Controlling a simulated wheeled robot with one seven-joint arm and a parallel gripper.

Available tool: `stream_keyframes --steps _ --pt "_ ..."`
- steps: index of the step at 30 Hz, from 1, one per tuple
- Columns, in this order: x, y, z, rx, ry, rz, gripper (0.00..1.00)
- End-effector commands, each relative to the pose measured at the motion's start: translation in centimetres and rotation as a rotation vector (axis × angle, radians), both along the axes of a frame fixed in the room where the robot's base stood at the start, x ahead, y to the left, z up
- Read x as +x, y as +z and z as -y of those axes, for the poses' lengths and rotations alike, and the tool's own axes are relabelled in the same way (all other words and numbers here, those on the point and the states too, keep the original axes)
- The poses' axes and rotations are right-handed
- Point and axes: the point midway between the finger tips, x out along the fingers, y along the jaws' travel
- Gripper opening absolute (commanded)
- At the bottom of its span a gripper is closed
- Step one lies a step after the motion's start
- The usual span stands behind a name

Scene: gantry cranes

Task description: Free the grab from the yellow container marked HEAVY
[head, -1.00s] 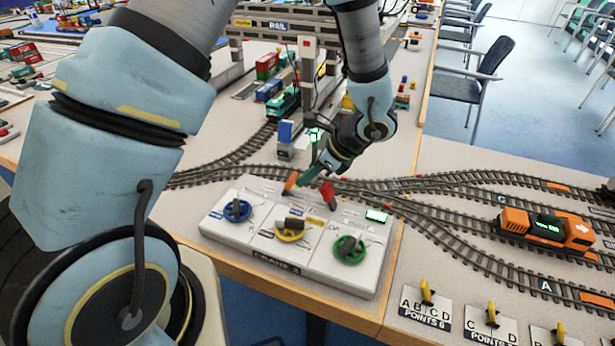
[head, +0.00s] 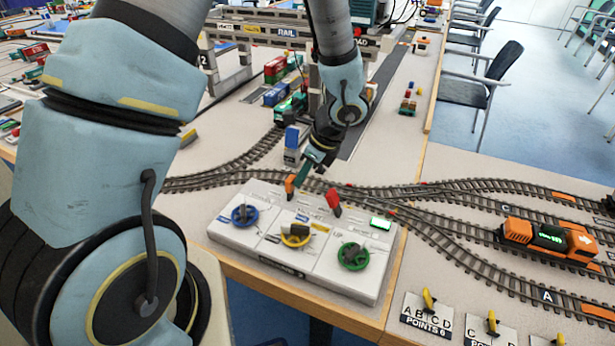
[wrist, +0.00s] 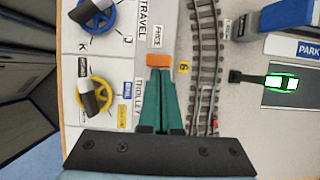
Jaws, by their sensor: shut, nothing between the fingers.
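My gripper (head: 303,178) is shut and empty over the back of the white crane control box (head: 225,232). In the wrist view its teal fingers (wrist: 160,72) end right beside the orange lever (wrist: 158,60), near the TROLLEY lettering; I cannot tell if they touch. The orange lever also shows in the head view (head: 290,186), left of the red lever (head: 333,200). The box has a blue knob (head: 244,214), a yellow knob (head: 296,235) and a green knob (head: 352,256). I cannot make out the grab or the HEAVY container; my arm covers part of the crane area.
The gantry beam marked RAIL (head: 286,32) stands behind my arm. Curving track (head: 225,166) runs close behind the box. An orange locomotive (head: 548,238) is on the right-hand tracks.

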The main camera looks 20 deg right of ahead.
Motion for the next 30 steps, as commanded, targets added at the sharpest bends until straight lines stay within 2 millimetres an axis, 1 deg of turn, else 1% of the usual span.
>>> stream_keyframes --steps 1,4,6,8,14,25,30 --pt "0.3 0.3 -0.3 0.002 0.002 0.001 0.0" --pt "0.7 0.5 -0.8 0.002 0.002 0.001 0.0" --pt "1.2 0.7 -1.3 -0.037 0.008 -0.032 0.0" --pt "1.0 0.4 -1.1 -0.042 0.001 -0.039 0.0" --pt "1.0 0.4 -1.1 -0.039 0.0 -0.037 0.0" --pt "1.0 2.0 -1.1 -0.04 0.001 -0.037 0.0" --pt "1.0 2.0 -1.1 -0.039 0.001 -0.037 0.0"
